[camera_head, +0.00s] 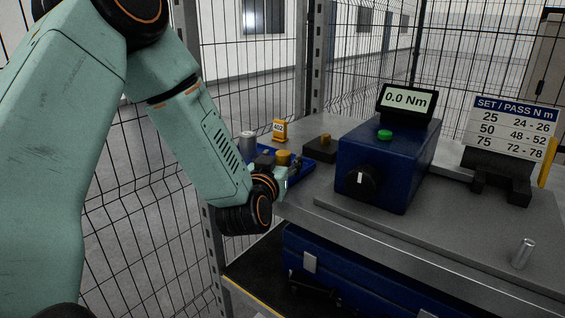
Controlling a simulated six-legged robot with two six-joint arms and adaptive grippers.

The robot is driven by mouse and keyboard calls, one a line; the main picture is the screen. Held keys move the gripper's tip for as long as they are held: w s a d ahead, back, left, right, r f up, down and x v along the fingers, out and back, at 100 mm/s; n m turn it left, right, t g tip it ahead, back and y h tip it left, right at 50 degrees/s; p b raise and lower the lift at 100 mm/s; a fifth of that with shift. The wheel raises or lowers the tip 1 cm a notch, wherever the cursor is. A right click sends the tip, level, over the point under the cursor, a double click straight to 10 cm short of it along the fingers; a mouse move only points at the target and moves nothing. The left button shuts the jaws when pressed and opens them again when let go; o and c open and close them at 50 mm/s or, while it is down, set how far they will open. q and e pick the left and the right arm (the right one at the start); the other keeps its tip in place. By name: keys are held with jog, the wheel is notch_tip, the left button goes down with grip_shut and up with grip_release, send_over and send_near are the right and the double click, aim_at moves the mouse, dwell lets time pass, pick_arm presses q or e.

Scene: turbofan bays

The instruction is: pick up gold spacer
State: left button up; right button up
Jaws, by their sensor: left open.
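A gold spacer (283,157), a short upright cylinder, shows at the blue tray on the left end of the bench. My left gripper (287,170) reaches in from the left, beside and partly in front of the spacer. Its jaws are open. The wrist and gripper hide the spacer's lower part, and I cannot tell whether the fingers touch it. A second small gold piece (326,138) sits on a dark block farther back. My right gripper is not in view.
The blue tray (325,152) also has a silver cylinder (248,141) near it. A yellow tag (280,130) stands behind. A blue torque tester (375,168) reading 0.0 Nm, a sign (503,125) and a silver pin (522,253) stand to the right. Wire fencing surrounds the bench.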

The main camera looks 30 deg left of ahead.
pick_arm(q)
jog(key=shift+a, duration=0.1)
jog(key=shift+c, duration=0.5)
jog(key=shift+w+d, duration=0.1)
jog(key=shift+d, duration=0.2)
jog(key=c, duration=0.5)
jog(key=shift+a, duration=0.2)
jog(key=c, duration=0.4)
jog(key=shift+d, duration=0.1)
grip_shut()
